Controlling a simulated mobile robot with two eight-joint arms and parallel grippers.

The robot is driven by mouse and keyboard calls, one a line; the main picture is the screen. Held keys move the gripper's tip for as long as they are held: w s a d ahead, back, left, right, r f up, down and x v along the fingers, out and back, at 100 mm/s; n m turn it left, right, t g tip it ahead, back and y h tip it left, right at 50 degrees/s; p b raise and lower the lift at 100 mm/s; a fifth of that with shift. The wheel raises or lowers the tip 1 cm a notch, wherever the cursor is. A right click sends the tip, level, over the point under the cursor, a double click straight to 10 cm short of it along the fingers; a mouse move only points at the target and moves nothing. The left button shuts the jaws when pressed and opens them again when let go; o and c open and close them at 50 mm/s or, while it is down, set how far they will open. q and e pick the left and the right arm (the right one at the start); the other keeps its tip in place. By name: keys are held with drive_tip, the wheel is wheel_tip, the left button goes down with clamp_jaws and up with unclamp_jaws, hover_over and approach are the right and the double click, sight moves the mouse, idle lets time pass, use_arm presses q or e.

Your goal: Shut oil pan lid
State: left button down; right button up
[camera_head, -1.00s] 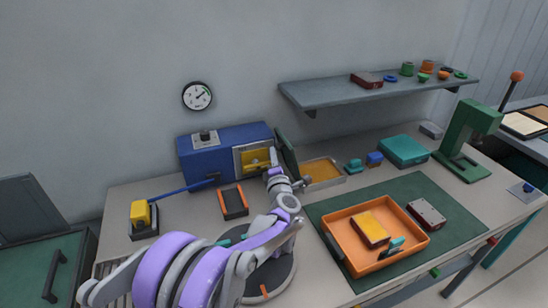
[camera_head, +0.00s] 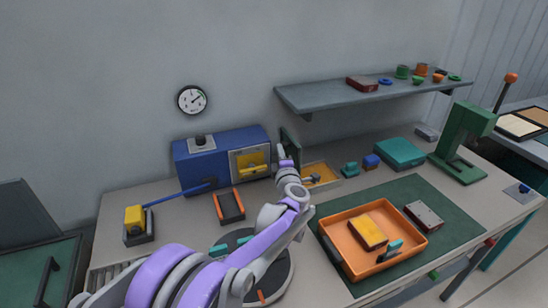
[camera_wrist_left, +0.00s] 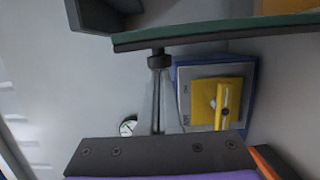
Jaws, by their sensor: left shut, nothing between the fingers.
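The oil pan (camera_head: 334,185) is a shallow tray with yellow-orange contents at the back of the bench. Its dark green lid (camera_head: 289,138) stands raised at the pan's left side, its lower part hidden by my arm. My left gripper (camera_head: 282,151) is shut and empty, just left of the lid. In the left wrist view the gripper's dark-tipped fingers (camera_wrist_left: 159,62) reach close to the lid's dark edge, and the lid (camera_wrist_left: 225,28) crosses the top. I cannot tell whether they touch. My right gripper is out of view.
A blue box with a yellow-handled door (camera_head: 250,162) stands behind-left. Teal and blue pieces (camera_head: 371,161) sit right of the pan. An orange tray (camera_head: 338,255) holds a yellow block in front. A grey shelf (camera_head: 345,95) hangs above.

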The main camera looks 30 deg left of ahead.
use_arm(q)
drive_tip(key=w+d+f+m+g, duration=0.1)
drive_tip(key=w+d+f+m, duration=0.1)
drive_tip(key=w+d+m, duration=0.2)
drive_tip(key=w+d+f+m+g, duration=0.2)
drive_tip(key=w+d+f+m, duration=0.1)
drive_tip(key=w+d+m, duration=0.2)
drive_tip(key=w+d+f+m+g+b, duration=0.1)
drive_tip(key=w+d+f+m, duration=0.1)
drive_tip(key=w+d+m, duration=0.2)
drive_tip(key=shift+w+d+f+m+g+y, duration=0.1)
drive_tip(key=shift+w+f+m+g+y, duration=0.15)
drive_tip(key=shift+w, duration=0.4)
drive_tip(key=shift+w+d+f+m+g+y, duration=0.15)
drive_tip(key=shift+w+m, duration=0.2)
drive_tip(key=shift+w, duration=0.25)
drive_tip(key=shift+w+d+f, duration=0.1)
drive_tip(key=shift+w+f, duration=0.1)
drive_tip(key=shift+f, duration=0.35)
drive_tip(key=shift+w+d+f, duration=0.1)
drive_tip(key=shift+w+f, duration=0.05)
drive_tip(key=shift+f, duration=0.4)
